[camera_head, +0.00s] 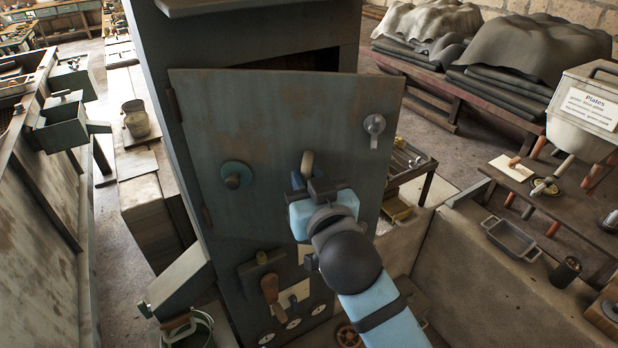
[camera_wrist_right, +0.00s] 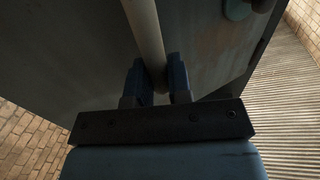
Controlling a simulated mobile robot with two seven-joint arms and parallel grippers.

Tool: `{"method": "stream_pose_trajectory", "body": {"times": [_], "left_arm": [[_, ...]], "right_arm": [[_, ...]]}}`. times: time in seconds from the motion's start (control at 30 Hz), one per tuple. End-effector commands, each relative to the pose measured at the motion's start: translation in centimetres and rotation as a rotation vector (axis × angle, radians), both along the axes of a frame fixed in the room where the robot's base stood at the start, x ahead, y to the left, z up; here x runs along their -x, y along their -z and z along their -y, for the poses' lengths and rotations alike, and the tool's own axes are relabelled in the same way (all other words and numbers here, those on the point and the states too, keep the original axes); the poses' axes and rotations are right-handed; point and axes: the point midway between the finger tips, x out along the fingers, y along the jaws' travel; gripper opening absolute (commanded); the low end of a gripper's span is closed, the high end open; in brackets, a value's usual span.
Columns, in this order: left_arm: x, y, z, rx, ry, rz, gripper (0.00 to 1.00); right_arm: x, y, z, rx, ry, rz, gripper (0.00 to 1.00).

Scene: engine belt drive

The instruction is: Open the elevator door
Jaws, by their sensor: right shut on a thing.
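The elevator door (camera_head: 270,130) is a worn grey-green metal panel, hinged at its left edge on the tall cabinet. It stands ajar, with a dark gap showing along its top. A handle (camera_head: 307,164) sticks up from the door, and in the right wrist view it is a pale bar (camera_wrist_right: 145,30). My right gripper (camera_head: 312,185) is at the door's lower middle. In the right wrist view its two fingers (camera_wrist_right: 155,82) are closed on the handle from both sides. My left gripper does not show.
The door carries a round teal knob (camera_head: 236,175) and a grey latch (camera_head: 374,126). Below it is a lower panel with a wooden-handled lever (camera_head: 269,287) and gauges. A bench (camera_head: 560,215) with a pan (camera_head: 511,238) is at the right. Covered stacks stand behind.

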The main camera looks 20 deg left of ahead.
Motion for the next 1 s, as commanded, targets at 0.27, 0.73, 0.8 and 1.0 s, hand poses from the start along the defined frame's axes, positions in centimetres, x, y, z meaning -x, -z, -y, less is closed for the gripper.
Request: {"method": "stream_pose_trajectory", "body": {"times": [0.27, 0.73, 0.8, 1.0], "left_arm": [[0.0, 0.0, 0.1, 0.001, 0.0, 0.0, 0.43], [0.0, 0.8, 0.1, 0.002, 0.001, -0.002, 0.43], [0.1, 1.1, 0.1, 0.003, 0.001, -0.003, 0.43], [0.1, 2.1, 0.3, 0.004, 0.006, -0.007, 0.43]], "right_arm": [[0.1, 0.0, -0.1, -0.002, -0.004, -0.001, 0.43], [1.9, 0.2, 1.5, -0.002, -0.002, -0.001, 0.43], [3.0, 0.3, 2.5, -0.002, -0.002, -0.001, 0.43], [6.6, 0.3, 5.6, -0.003, -0.003, -0.001, 0.43]]}}
